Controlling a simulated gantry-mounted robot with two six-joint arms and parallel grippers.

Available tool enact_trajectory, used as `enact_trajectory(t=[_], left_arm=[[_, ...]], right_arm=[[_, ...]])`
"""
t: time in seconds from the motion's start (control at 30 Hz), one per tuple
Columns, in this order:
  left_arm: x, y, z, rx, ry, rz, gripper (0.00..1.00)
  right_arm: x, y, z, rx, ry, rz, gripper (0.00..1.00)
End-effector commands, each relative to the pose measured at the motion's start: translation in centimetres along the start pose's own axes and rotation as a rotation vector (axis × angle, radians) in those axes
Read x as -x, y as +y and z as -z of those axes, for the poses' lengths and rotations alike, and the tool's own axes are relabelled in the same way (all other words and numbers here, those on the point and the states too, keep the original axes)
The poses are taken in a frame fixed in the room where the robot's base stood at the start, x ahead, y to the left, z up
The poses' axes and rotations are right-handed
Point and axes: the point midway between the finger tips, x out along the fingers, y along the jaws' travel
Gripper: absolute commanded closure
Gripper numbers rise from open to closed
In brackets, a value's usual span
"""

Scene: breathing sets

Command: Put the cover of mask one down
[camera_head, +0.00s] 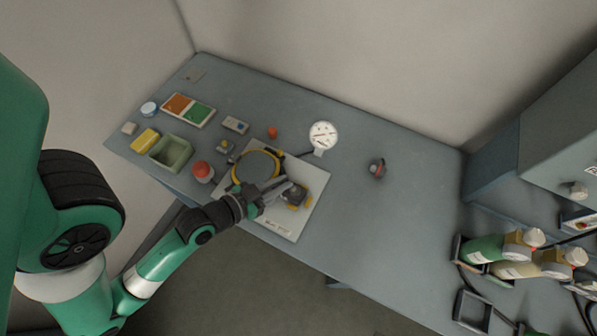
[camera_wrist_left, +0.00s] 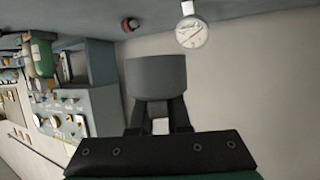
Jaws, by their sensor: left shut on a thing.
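My left gripper (camera_head: 272,191) is over the front part of a white board on the table. In the left wrist view its fingers (camera_wrist_left: 160,118) are shut on a grey, round-sided piece (camera_wrist_left: 155,77), which looks like the cover. In the head view the gripper and arm partly hide this piece. A mask (camera_head: 258,166) with a dark round face and yellow rim lies on the white board (camera_head: 283,228), just behind and left of the gripper. I cannot tell whether the held piece touches anything. My right gripper is not in view.
A small black and yellow part (camera_head: 296,196) sits close right of the gripper. A round white gauge (camera_head: 323,135) stands behind the board. A red-topped jar (camera_head: 202,171) and a green bin (camera_head: 170,153) are at left. The table right of the board is mostly clear.

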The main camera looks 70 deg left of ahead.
Motion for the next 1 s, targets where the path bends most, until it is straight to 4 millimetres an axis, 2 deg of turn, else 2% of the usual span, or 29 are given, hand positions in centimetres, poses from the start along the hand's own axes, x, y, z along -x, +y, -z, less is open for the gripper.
enact_trajectory(t=[0.03, 0.1, 0.2, 0.4, 0.77, 0.87, 1.0], left_arm=[[1.3, 0.1, -0.2, 0.002, -0.005, 0.002, 1.00], [2.7, 0.2, -0.1, 0.001, -0.003, 0.001, 1.00], [4.0, 0.3, -0.1, 0.001, -0.001, 0.002, 1.00], [4.8, 0.4, 0.1, 0.000, 0.003, 0.000, 1.00], [4.8, 0.7, 0.2, -0.005, 0.003, -0.011, 1.00], [3.8, 1.7, 1.1, -0.027, 0.019, -0.059, 1.00], [0.9, 4.5, 3.5, -0.071, 0.031, -0.167, 1.00]], right_arm=[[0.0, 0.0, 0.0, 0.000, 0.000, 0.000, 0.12], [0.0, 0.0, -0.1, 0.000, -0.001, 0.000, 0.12], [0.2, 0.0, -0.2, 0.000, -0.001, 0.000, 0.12], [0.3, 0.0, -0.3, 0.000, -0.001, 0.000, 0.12], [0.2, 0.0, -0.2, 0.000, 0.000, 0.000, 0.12], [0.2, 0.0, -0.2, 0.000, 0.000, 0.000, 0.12], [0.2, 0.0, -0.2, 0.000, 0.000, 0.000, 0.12]])
